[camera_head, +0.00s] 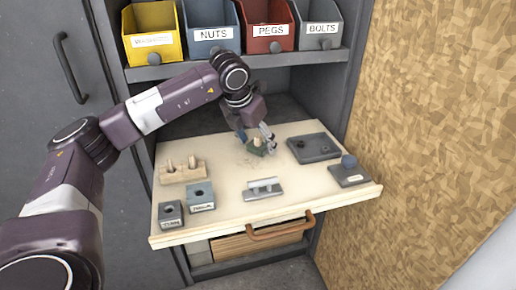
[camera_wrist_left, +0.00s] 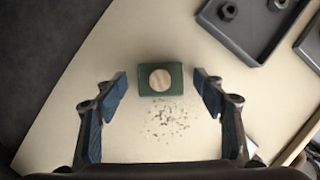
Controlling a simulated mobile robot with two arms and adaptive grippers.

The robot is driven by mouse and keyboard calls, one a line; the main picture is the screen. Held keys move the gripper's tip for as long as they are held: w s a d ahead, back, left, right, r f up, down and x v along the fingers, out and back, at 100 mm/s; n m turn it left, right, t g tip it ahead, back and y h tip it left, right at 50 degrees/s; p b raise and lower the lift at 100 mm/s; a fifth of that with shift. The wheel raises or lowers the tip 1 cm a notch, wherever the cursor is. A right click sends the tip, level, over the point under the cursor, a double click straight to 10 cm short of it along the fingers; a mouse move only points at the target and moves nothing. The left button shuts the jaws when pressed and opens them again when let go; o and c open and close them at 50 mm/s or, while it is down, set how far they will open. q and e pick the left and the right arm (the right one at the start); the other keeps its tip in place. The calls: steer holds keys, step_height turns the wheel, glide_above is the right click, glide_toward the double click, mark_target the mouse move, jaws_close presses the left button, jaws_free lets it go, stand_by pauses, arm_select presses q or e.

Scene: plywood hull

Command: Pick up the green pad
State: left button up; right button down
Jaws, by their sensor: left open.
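The green pad (camera_wrist_left: 149,85) is a small dark green block with a pale round spot on top. It lies on the pale pull-out work board, ahead of my left gripper and centred between its fingers in the left wrist view. My left gripper (camera_wrist_left: 160,97) is open and empty, with blue-padded fingertips apart on either side of the pad. In the head view the pad (camera_head: 257,150) is partly hidden by my left gripper (camera_head: 262,138), which points down over it. My right gripper is in neither view.
A wooden peg block (camera_head: 182,173), grey blocks and a metal bracket (camera_head: 263,189) stand on the board. Labelled bins (camera_head: 267,27) stand on the shelf above.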

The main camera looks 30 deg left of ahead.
arm_select(q)
steer(key=shift+f, duration=0.15)
steer(key=c, duration=1.2)
steer(key=shift+o, duration=0.2)
